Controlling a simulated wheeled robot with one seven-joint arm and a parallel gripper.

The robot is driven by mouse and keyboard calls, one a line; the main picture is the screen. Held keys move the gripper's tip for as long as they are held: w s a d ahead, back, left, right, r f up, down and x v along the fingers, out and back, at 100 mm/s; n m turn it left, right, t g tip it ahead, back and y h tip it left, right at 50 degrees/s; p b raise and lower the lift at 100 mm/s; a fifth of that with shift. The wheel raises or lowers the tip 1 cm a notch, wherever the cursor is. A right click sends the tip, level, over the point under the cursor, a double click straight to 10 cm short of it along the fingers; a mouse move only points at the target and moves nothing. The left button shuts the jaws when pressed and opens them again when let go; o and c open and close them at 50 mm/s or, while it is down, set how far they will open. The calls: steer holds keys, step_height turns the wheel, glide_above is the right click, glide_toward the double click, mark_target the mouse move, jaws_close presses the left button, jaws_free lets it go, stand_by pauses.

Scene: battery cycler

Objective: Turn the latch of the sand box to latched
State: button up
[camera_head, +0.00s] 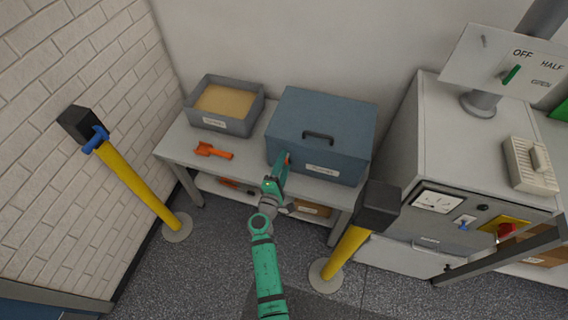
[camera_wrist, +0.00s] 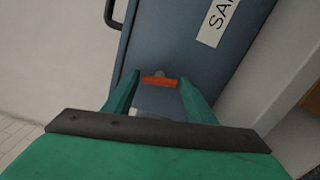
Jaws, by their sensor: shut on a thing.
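The sand box (camera_head: 325,130) is a closed blue-grey box with a dark handle on its lid. It stands on the bench by the back wall. Its front face (camera_wrist: 180,40) fills the middle of the wrist view, with a label (camera_wrist: 217,22) reading "SAN", the rest cut off. The orange latch (camera_wrist: 160,81) is a short bar on this face, with a small grey round part behind it. My gripper (camera_wrist: 159,86) is shut on the latch, a green finger at each end of the bar. In the head view my gripper (camera_head: 282,168) is at the box's front left, hiding most of the latch.
An open grey tray of sand (camera_head: 226,101) and an orange scoop (camera_head: 213,151) are on the bench, left of the box. Yellow posts with dark heads stand at left (camera_head: 137,186) and right (camera_head: 345,250). A grey cabinet (camera_head: 465,150) stands to the right.

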steer(key=shift+a+m, duration=0.1)
steer(key=shift+m, duration=1)
steer(key=o, duration=1)
steer(key=shift+o, duration=0.2)
steer(key=v, duration=1)
steer(key=shift+s, duration=0.4)
steer(key=shift+a, duration=0.1)
